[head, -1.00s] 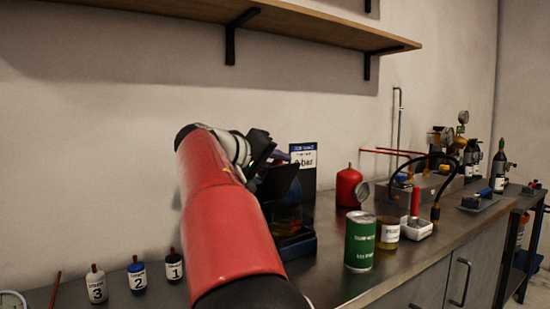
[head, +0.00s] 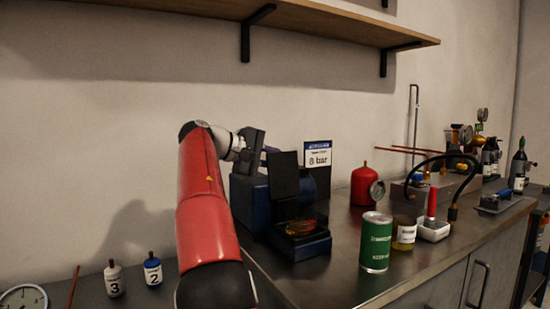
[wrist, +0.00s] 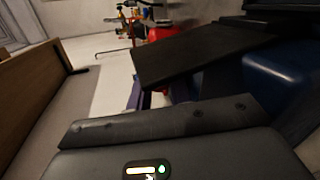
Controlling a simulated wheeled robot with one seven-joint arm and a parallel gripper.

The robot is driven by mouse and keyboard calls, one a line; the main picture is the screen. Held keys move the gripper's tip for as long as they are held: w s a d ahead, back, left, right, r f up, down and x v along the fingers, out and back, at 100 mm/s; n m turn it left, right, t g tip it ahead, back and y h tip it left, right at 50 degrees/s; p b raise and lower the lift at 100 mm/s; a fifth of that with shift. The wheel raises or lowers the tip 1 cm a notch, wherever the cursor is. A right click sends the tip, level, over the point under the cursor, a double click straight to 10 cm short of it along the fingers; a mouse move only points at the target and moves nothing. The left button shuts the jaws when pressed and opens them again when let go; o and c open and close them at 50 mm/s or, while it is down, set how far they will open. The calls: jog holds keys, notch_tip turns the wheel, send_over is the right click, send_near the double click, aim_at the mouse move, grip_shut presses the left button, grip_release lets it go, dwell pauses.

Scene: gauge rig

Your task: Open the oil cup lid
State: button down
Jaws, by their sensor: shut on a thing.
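The oil cup (head: 299,228) is a clear cup with yellow and red inside, on the front of a blue and black unit (head: 250,200) on the bench. Its lid (head: 284,176) is a flat black plate standing nearly upright above the back of the cup, which looks uncovered. My gripper (head: 271,149) is at the lid's upper edge, coming from behind and left, and is shut on the lid. In the wrist view the dark lid (wrist: 200,55) hides the ends of the purple fingers, so the exact contact is hidden.
A sign reading 8 bar (head: 318,156) stands behind the unit. A green can (head: 376,243), an amber jar (head: 404,233) and a red canister (head: 361,186) stand to the right. Numbered bottles (head: 114,280) are at front left. A shelf (head: 340,28) hangs above.

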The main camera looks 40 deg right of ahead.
aim_at(248, 181)
jog(key=shift+w+f, duration=0.15)
jog(key=shift+w, duration=0.05)
dwell(0.4)
jog(key=c, duration=1.3)
grip_release()
jog(key=v, duration=0.7)
jog(key=shift+w+a, duration=0.15)
jog(key=shift+a, duration=0.15)
